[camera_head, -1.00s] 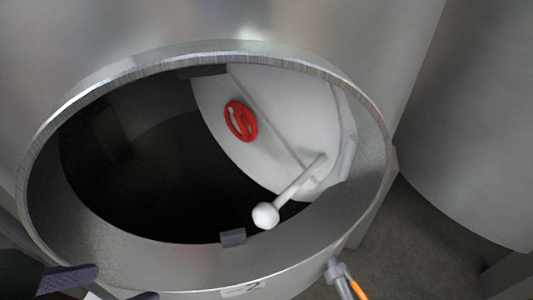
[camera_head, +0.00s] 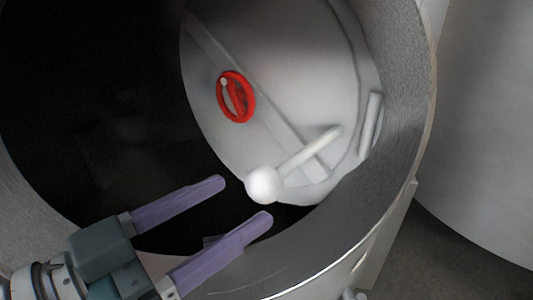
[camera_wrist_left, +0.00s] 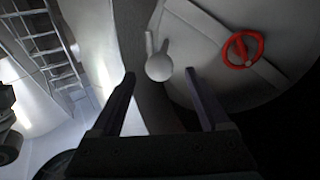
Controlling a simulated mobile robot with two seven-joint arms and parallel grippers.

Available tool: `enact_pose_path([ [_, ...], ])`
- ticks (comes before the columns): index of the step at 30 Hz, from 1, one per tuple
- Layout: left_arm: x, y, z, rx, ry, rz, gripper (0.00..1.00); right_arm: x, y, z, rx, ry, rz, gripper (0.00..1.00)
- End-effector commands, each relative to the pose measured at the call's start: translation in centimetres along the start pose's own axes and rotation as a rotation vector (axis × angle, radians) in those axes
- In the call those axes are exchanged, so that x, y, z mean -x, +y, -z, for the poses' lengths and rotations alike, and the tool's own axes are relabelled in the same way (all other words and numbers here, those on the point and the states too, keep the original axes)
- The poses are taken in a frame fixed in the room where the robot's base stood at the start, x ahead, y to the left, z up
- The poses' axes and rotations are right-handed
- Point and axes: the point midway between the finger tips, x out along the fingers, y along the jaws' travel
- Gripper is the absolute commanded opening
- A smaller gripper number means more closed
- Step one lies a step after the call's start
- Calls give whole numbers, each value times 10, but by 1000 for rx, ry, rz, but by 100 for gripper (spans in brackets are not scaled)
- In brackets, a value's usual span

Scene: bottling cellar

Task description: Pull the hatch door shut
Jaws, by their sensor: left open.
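The hatch door (camera_head: 285,60) is a pale round plate standing swung inward inside the tank opening. It carries a red handwheel (camera_head: 236,97) and a white lever ending in a round knob (camera_head: 264,185). My left gripper (camera_head: 246,200) is open and empty, with purple fingers, just in front of and below the knob. In the left wrist view the knob (camera_wrist_left: 159,67) shows beyond and between the two fingertips (camera_wrist_left: 160,78), with the handwheel (camera_wrist_left: 243,49) to its right. The knob looks apart from the fingers. My right gripper is not in view.
The round metal rim (camera_head: 405,200) of the opening surrounds my left gripper and the door. The tank's inside is dark. Another steel tank (camera_head: 480,130) stands at the right. A ladder (camera_wrist_left: 45,45) shows in the left wrist view.

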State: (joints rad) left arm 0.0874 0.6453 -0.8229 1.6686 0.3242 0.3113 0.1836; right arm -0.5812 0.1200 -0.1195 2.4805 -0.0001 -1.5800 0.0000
Motion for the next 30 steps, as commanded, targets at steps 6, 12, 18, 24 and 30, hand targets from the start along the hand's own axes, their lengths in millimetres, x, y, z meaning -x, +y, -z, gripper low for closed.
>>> enact_pose_path([
  [6,-39,0,0,0,3,-1,79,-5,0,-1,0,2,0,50],
  [12,-54,0,0,1,0,0,79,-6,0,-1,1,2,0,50],
  [18,-55,1,0,0,-1,0,79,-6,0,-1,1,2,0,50],
  [24,-55,0,0,0,-1,0,63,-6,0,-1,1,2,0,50],
  [30,-55,0,0,0,-1,0,41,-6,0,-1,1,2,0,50],
])
